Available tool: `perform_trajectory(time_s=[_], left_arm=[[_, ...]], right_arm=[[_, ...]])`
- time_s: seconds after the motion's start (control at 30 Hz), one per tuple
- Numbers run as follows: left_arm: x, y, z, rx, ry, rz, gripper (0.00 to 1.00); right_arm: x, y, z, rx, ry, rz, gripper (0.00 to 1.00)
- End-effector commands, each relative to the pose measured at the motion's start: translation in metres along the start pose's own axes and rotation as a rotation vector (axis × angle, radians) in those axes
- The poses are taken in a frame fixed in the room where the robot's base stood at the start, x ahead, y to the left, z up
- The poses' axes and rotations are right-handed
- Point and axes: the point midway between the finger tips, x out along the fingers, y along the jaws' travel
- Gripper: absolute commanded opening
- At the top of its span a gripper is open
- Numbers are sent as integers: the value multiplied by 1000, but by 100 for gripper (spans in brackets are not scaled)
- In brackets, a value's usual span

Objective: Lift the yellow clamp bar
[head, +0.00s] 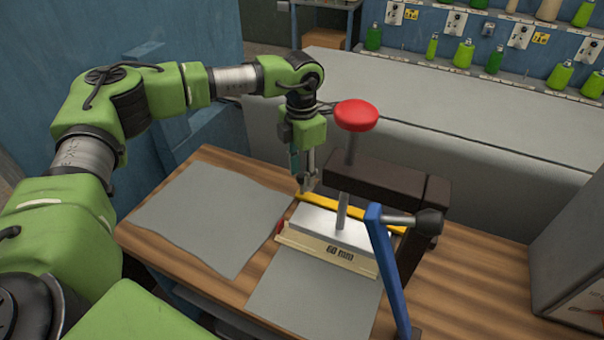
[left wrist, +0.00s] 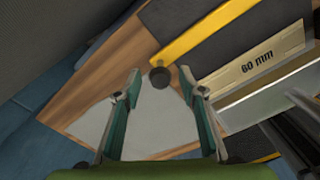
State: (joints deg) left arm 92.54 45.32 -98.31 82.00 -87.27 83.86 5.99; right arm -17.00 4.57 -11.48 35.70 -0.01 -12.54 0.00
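The yellow clamp bar (head: 318,202) lies along the back of the metal clamp fixture on the wooden bench. In the left wrist view the bar (left wrist: 212,30) runs from upper right toward the centre, with a dark round knob (left wrist: 159,77) near its end. My left gripper (head: 306,184) points down over the bar's left end. In the left wrist view my left gripper (left wrist: 160,82) is open, with the knob between its fingertips in the picture; I cannot tell whether it touches. The fixture's cream plate (head: 330,254) reads "60 mm". My right gripper is not in view.
A black press arm (head: 385,182) with a red knob (head: 356,115) stands over the fixture. A blue lever (head: 386,270) rises at its front right. Grey sheets (head: 212,215) lie on the bench (head: 480,270). A grey box (head: 575,270) stands at the right.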

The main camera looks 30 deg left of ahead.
Motion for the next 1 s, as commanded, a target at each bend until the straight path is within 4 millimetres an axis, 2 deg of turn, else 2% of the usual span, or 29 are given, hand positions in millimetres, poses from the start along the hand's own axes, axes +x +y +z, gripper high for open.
perform_trajectory(time_s=[0.2,0.5,0.53,0.6,0.67,0.87,1.0], left_arm=[[19,0,0,0,0,1,37],[21,0,0,0,-1,1,37],[21,0,0,0,-1,1,32],[21,0,0,0,-1,1,14],[21,0,0,0,-1,1,0],[20,0,1,0,-1,1,0],[11,0,2,1,-2,1,0]], right_arm=[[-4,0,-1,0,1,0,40],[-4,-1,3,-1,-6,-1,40],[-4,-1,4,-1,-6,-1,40],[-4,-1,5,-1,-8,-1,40],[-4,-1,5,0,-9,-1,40],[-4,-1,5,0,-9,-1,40],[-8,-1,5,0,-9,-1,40]])
